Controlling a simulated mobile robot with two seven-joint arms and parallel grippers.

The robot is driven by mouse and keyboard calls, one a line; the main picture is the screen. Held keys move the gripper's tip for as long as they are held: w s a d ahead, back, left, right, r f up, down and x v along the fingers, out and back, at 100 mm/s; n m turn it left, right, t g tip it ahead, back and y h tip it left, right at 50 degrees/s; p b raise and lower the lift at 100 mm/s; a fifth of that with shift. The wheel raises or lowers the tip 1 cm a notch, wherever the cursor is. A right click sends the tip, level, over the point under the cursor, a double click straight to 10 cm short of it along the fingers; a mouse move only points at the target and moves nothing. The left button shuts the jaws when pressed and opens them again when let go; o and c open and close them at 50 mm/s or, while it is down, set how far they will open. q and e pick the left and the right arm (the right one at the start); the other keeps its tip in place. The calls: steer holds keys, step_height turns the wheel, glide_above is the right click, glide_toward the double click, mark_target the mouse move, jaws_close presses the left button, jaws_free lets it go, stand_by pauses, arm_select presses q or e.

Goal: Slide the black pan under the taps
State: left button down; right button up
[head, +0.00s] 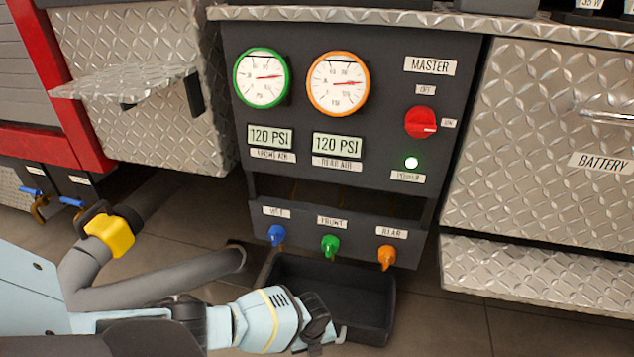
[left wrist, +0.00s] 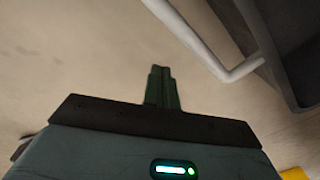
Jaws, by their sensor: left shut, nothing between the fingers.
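The black pan (head: 345,292) is a shallow open tray on the floor at the foot of the dark panel. In the head view its back part shows just below the blue tap (head: 277,235), the green tap (head: 330,245) and the orange tap (head: 387,257). My left gripper (head: 325,337) is at the pan's front left, by a grey bar handle (head: 342,335). In the left wrist view the gripper's fingers (left wrist: 162,88) are together and empty. The handle (left wrist: 205,45) and pan wall (left wrist: 265,50) lie to their right, apart from them. My right gripper is out of view.
The dark panel (head: 380,125) has gauges and a red master knob (head: 420,122). A silver battery cabinet (head: 540,150) stands right, with a tread-plate ledge (head: 540,275) below. A grey bent tube with a yellow block (head: 110,234) is at left. Floor at bottom right is clear.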

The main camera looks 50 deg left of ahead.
arm_select(q)
step_height(320, 180, up, 8)
steer(key=p, duration=0.6)
steer(key=shift+r, duration=0.25)
stand_by(0.6)
stand_by(0.3)
